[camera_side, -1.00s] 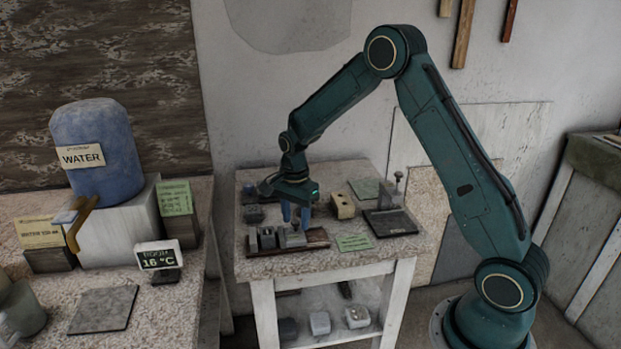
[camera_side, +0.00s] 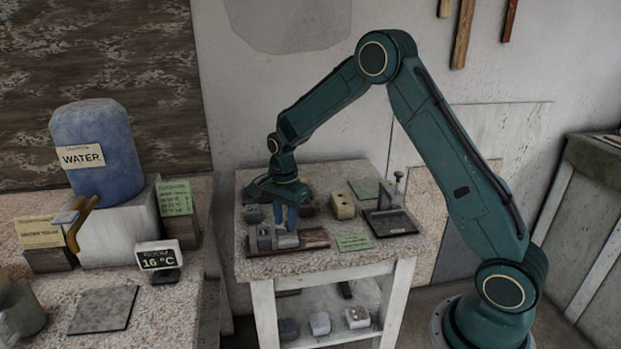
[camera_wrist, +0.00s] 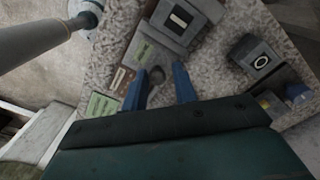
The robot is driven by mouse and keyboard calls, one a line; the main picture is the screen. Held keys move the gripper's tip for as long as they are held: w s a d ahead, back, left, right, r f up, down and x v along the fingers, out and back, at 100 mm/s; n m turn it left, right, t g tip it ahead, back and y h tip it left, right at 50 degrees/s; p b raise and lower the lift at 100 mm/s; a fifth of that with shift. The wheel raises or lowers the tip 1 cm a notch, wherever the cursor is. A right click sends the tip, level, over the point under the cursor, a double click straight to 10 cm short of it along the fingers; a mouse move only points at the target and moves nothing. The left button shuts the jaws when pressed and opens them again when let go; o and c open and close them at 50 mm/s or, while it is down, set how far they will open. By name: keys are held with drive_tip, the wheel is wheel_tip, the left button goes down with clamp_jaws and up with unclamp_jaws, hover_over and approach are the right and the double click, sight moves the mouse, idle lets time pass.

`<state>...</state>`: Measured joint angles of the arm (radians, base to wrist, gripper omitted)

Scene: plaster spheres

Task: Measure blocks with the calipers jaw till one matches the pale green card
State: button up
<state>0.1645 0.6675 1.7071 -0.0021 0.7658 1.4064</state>
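My gripper (camera_side: 285,226) is low over the dark wooden rack (camera_side: 318,238) on the small table, with its two blue fingers pointing down. In the wrist view, the fingers (camera_wrist: 162,78) stand apart, with a small grey shape (camera_wrist: 156,75) between them and a gap beside it. A grey block (camera_side: 288,241) sits at the fingertips; contact is unclear. Another grey block (camera_side: 264,240) stands to its left. The pale green card (camera_side: 355,243) lies flat right of the rack. I cannot make out the calipers jaw for certain; a dark plate with an upright post (camera_side: 391,221) stands at right.
A beige block with holes (camera_side: 343,206) and a second green square (camera_side: 364,189) lie behind the card. Grey pieces rest on the lower shelf (camera_side: 320,323). The left bench holds the blue water container (camera_side: 98,150) and a temperature display (camera_side: 158,260).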

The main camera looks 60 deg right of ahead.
drive_tip(key=shift+o, duration=1.3)
drive_tip(key=shift+w+a+r, duration=0.1)
wheel_tip(320, 180, up, 14)
